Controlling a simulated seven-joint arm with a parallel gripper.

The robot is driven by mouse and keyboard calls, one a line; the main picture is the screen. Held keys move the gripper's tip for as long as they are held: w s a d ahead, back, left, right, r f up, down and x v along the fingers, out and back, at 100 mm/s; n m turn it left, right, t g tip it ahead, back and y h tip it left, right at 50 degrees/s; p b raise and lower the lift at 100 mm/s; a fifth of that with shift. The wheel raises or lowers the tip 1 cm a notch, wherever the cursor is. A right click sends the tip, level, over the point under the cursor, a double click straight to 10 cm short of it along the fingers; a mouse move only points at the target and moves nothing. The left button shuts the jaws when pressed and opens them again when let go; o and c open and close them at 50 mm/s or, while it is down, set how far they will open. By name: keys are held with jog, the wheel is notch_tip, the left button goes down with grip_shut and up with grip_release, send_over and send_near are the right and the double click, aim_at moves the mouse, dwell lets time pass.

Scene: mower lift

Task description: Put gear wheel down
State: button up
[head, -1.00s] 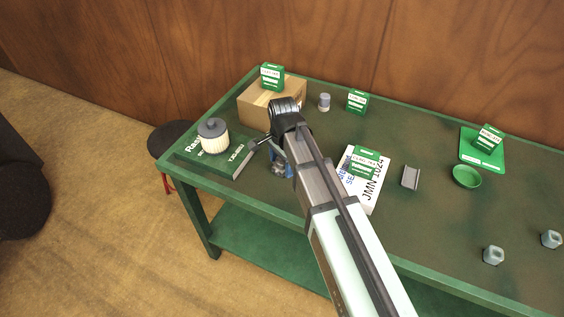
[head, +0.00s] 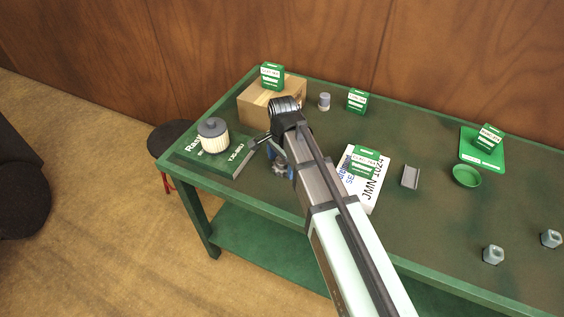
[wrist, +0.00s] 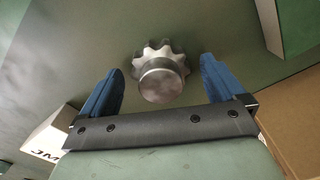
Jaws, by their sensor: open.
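The gear wheel (wrist: 172,54) is a grey metal toothed wheel with a round hub facing the camera in the wrist view. It appears to rest on the green table top (wrist: 80,45). My gripper (wrist: 160,74) is open, with one blue finger on each side of the gear wheel and a visible gap to both. In the head view my gripper (head: 281,163) is low over the left part of the table, between the green book and the number plate. I cannot make out the gear wheel there, behind my arm.
A green book (head: 238,168) with a cream filter (head: 214,140) on it is left of my gripper. A cardboard box (head: 258,108) bearing a green carton (head: 272,76) stands behind. A white number plate (head: 371,196) with another carton (head: 364,161) lies to the right.

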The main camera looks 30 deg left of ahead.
aim_at(282, 161)
notch_tip(282, 161, up, 12)
dwell(0.6)
